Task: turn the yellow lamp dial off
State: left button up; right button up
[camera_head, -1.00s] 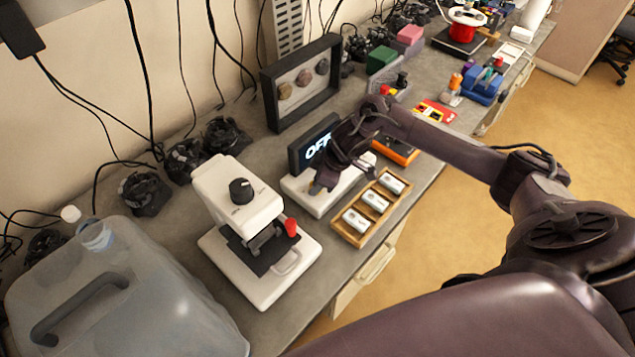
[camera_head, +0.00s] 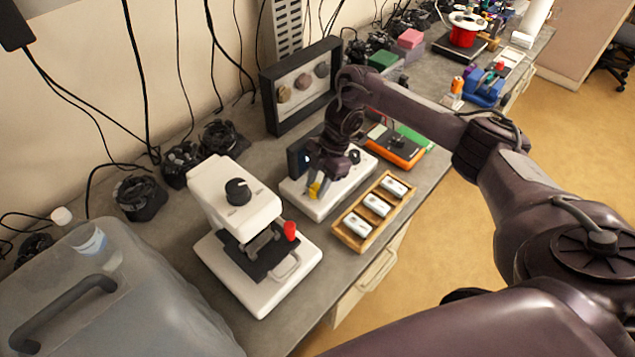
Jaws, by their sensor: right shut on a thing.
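The yellow dial (camera_head: 314,190) sits at the front left of a white panel box (camera_head: 322,206) on the bench. My right gripper (camera_head: 317,184) reaches down over this box, with its fingers shut on the yellow dial. A dark display (camera_head: 296,160) stands at the back of the box; my gripper and wrist hide most of it, so its text cannot be read. A black knob (camera_head: 354,156) is on the right of the same box. My left gripper is not in view.
A white microscope-like device (camera_head: 238,205) stands left of the box. A wooden tray (camera_head: 351,238) with white modules lies just right of it. An orange device (camera_head: 398,152) and a dark framed display (camera_head: 270,106) are behind. A large translucent jug (camera_head: 150,300) fills the lower left.

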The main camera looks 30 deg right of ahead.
jog(key=shift+n+g+p, duration=0.3)
jog(key=shift+n+p, duration=0.1)
jog(key=shift+n, duration=0.5)
jog(key=o, duration=1)
jog(key=shift+w, duration=0.1)
jog(key=shift+p+v, duration=0.3)
jog(key=shift+v, duration=3.6)
